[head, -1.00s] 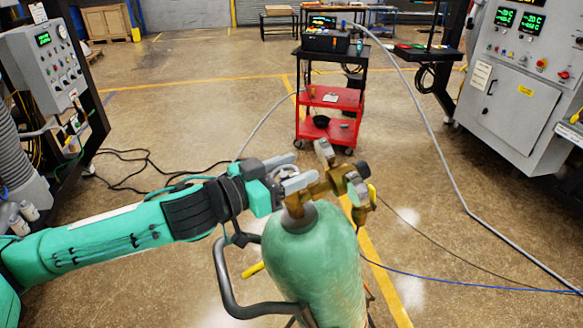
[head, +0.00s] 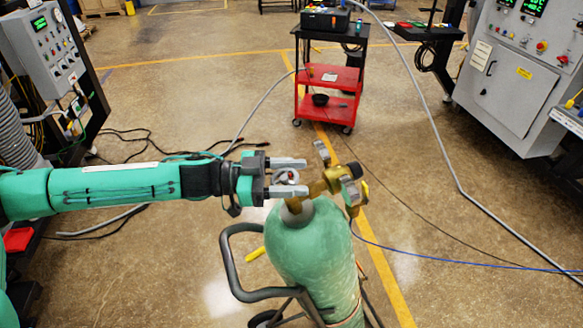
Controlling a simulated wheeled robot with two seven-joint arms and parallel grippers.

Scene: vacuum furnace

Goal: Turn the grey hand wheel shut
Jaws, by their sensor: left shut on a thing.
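The grey hand wheel (head: 287,177) sits on top of the brass valve of a green gas cylinder (head: 311,245). My left gripper (head: 294,176) reaches in from the left, with one finger on the far side of the wheel and one on the near side. It is shut on the wheel, whose rim shows partly between the fingers. The brass regulator (head: 332,180) with its gauges extends to the right of the wheel. My right gripper is not in view.
The cylinder stands in a dark cart with a curved handle (head: 229,262). A red tool cart (head: 327,92) stands behind it. Cables and a grey hose (head: 432,137) cross the floor. Control cabinets flank the scene left (head: 43,53) and right (head: 513,88).

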